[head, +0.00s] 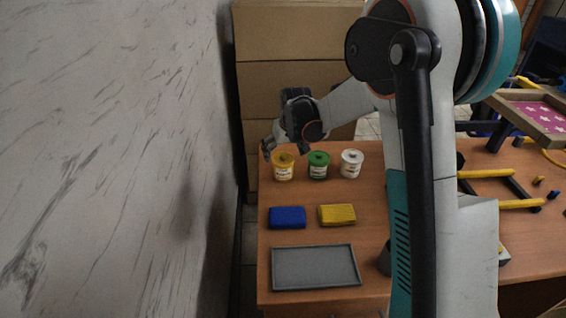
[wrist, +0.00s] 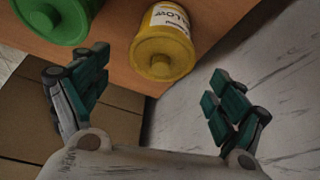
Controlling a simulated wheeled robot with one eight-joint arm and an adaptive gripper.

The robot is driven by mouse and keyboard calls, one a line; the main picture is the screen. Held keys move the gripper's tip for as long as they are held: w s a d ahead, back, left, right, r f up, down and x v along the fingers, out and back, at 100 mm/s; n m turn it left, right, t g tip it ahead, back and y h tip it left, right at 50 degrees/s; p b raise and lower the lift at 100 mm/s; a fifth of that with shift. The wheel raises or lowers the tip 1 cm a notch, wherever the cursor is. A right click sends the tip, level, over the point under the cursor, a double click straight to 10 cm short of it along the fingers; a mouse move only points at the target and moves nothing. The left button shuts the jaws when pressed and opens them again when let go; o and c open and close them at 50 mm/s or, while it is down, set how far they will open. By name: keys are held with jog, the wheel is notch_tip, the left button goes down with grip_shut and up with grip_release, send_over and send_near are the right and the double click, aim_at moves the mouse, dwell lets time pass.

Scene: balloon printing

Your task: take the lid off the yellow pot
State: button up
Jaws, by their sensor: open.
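The yellow pot (head: 283,171) stands at the far left of the table, with its yellow lid (head: 283,158) on top. In the wrist view the yellow lid (wrist: 160,58) faces me, with a round knob in its middle, and the labelled body of the yellow pot (wrist: 167,20) shows behind it. My gripper (head: 269,148) is by the far left side of the yellow pot. In the wrist view my gripper (wrist: 155,90) is open and empty. Its two fingers are spread apart, with the lid ahead between them and a gap to it.
A green pot (head: 319,166) and a white pot (head: 351,164) stand right of the yellow pot. A blue block (head: 287,217), a yellow block (head: 337,215) and a grey tray (head: 314,268) lie nearer. A marble-patterned wall (head: 110,150) is close on the left. Cardboard boxes (head: 300,50) stand behind.

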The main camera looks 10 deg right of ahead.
jog(key=shift+x, duration=0.8)
jog(key=c, duration=0.8)
jog(key=shift+r, duration=0.2)
